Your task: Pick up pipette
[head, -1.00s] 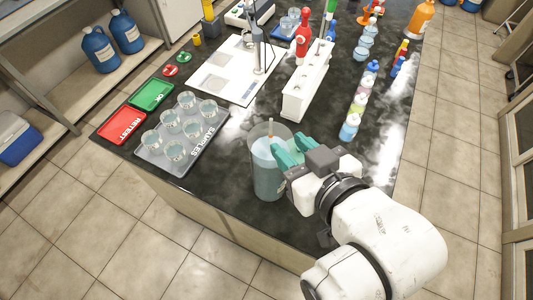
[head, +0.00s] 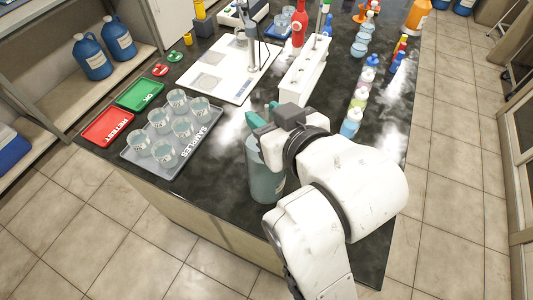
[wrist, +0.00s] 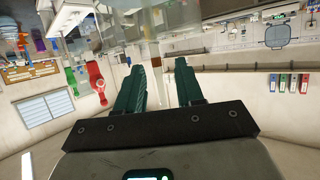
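A large clear beaker (head: 263,180) with pale blue liquid stands near the front edge of the black bench. My gripper (head: 257,114) is at the beaker's rim, and its wrist covers part of the beaker. In the wrist view my gripper (wrist: 161,66) has its two green fingers apart, with nothing clearly held between them. I cannot make out a pipette in the head view now; the beaker's mouth is largely hidden behind my gripper. A white rack (head: 302,80) stands behind, with slim items in its holes that I cannot identify.
A grey samples tray (head: 187,153) with several beakers lies left, beside the red retest tray (head: 106,127) and green OK tray (head: 138,94). A burette stand (head: 226,75) and red bottle (head: 299,25) are behind. Small bottles (head: 352,122) line the right side.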

